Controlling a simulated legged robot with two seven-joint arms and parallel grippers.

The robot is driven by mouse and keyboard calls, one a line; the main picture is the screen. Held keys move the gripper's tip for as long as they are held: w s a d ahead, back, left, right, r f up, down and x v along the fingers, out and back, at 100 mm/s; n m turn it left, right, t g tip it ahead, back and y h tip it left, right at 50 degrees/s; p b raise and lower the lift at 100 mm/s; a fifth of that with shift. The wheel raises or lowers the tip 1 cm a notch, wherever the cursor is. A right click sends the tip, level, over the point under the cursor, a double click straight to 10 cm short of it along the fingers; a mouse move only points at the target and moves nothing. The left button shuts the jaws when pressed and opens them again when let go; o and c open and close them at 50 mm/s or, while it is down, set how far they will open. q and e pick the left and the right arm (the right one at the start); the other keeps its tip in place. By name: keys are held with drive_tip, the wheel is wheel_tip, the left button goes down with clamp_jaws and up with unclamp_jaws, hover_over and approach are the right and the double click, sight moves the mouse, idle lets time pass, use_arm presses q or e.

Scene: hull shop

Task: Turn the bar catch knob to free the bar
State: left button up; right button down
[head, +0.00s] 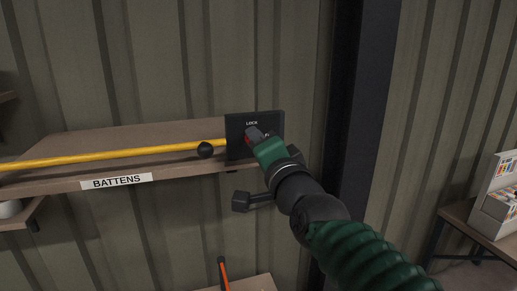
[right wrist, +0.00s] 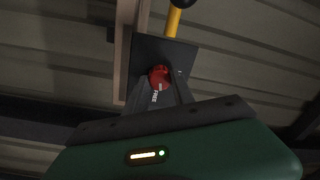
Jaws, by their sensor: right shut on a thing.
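The catch is a dark square plate (head: 236,125) on the wall at the right end of the shelf, with the word LOCK at its top. In the right wrist view the plate (right wrist: 183,55) carries a red knob (right wrist: 159,76), with the word FREE beside it. My right gripper (head: 255,136) is at the plate, its fingers (right wrist: 165,90) shut on the red knob. The fingers hide most of the knob in the head view, and its pointing direction is unclear. The yellow bar (head: 120,153) runs along the shelf to the plate, with a black ball (head: 205,150) near that end. My left gripper is out of view.
The wooden shelf (head: 80,143) bears a BATTENS label (head: 116,181). A dark bracket-like part (head: 241,201) shows below the plate. A dark post (head: 355,100) stands right of the plate. A side table (head: 470,217) with a box stands at far right.

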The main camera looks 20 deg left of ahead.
drive_tip(key=shift+r+m, duration=0.1)
drive_tip(key=shift+m, duration=1.3)
drive_tip(key=c, duration=1.3)
unclamp_jaws()
drive_tip(key=shift+w, duration=0.1)
drive_tip(key=shift+c, duration=0.2)
drive_tip(key=shift+o, duration=1.4)
drive_tip(key=shift+w+a+f, duration=0.1)
drive_tip(key=shift+w+f, duration=0.1)
drive_tip(key=shift+s, duration=0.15)
